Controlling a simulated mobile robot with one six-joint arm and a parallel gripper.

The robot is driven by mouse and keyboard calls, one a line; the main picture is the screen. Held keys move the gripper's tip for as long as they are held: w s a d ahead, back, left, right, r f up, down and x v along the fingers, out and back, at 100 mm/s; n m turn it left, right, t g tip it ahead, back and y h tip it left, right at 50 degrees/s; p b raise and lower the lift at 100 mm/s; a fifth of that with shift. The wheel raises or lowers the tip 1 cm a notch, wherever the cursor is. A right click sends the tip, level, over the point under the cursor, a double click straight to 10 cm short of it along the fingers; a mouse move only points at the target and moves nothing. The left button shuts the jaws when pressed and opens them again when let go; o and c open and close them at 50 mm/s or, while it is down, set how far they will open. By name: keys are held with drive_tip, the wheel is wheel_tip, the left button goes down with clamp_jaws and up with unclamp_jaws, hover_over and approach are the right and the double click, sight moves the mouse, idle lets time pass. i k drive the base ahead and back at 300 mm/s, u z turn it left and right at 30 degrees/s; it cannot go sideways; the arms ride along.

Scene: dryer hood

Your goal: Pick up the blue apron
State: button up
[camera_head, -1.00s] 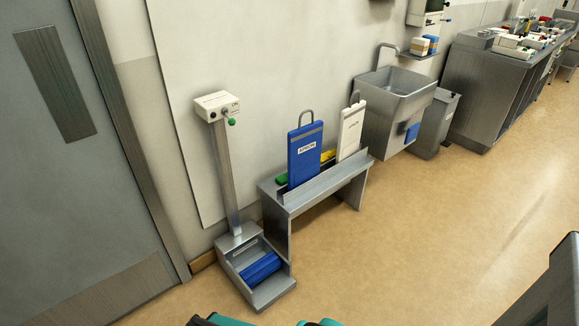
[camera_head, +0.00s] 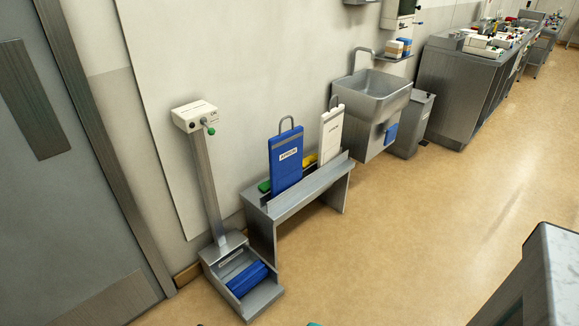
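The blue apron (camera_head: 286,162) is a flat upright panel with a white label and a grey loop handle on top. It stands on the low metal bench (camera_head: 300,192) against the wall, left of a similar white panel (camera_head: 331,134). Its lower edge is behind the bench's raised front lip. My gripper's fingers do not show; only a sliver of teal shows at the bottom edge of the picture.
A boot-washer stand (camera_head: 243,275) with blue rollers and a post is left of the bench. A metal sink (camera_head: 372,97) and a bin (camera_head: 412,122) stand to the right. A grey marbled-top block (camera_head: 545,280) is at lower right. The floor in front is clear.

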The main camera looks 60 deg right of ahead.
sight(286, 150)
drive_tip(key=z, duration=0.25)
drive_tip(key=i, duration=0.95)
drive_tip(key=u, duration=0.3)
